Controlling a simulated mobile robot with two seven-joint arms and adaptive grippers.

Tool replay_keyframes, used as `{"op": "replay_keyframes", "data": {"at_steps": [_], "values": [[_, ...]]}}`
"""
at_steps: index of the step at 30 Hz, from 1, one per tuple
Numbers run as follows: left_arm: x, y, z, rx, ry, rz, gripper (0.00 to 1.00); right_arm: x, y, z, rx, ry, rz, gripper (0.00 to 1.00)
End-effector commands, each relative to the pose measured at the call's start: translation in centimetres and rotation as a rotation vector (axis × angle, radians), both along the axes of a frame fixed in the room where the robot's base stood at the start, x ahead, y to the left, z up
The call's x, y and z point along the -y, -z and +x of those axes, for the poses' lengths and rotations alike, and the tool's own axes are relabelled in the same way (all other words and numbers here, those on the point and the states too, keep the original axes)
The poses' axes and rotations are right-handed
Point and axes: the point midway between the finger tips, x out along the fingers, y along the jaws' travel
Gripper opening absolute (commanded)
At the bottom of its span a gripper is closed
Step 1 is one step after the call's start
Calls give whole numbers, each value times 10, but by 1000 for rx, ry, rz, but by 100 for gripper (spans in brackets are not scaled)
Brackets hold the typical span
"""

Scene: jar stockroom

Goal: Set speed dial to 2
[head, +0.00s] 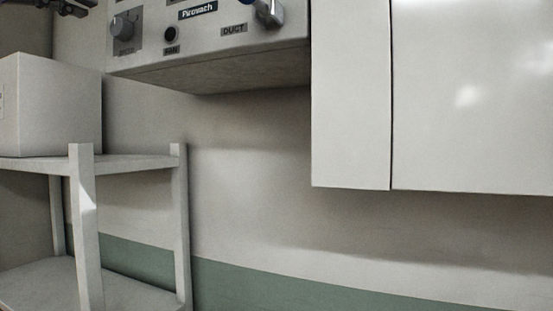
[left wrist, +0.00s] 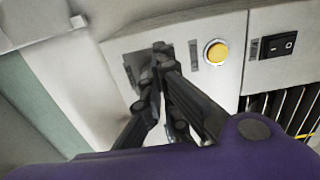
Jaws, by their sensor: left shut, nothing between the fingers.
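The speed dial (head: 124,27) is a grey knob on a square plate, at the left of the pale panel in the head view. Its label is too blurred to read, and I cannot tell its setting. My left gripper (head: 80,6) shows only partly at the top left edge, left of the dial and apart from it in the picture. In the left wrist view my left gripper (left wrist: 160,50) has its dark fingers together and empty, in front of a panel. The fingers partly cover a grey plate (left wrist: 134,66) there; I cannot tell whether they touch it. My right gripper is not in view.
Right of the dial are a dark fan button (head: 170,34) and a metal duct handle (head: 268,12). A white cabinet (head: 350,100) hangs at right; a shelf (head: 82,215) carries a box (head: 55,105). The left wrist view shows a yellow button (left wrist: 216,52) and a rocker switch (left wrist: 278,46).

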Motion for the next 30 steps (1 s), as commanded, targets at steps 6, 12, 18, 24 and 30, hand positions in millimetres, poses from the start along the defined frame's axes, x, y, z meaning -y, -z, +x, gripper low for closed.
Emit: {"op": "replay_keyframes", "data": {"at_steps": [6,12,18,24,30], "values": [[-6,-1,-14,1,0,1,0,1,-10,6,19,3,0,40],[-6,2,-12,-2,0,1,0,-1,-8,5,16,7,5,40],[5,-4,-15,27,33,-2,0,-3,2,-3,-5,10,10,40],[26,-7,-26,215,52,399,0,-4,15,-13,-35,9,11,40],[37,-8,-35,445,40,920,0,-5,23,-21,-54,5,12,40]]}}
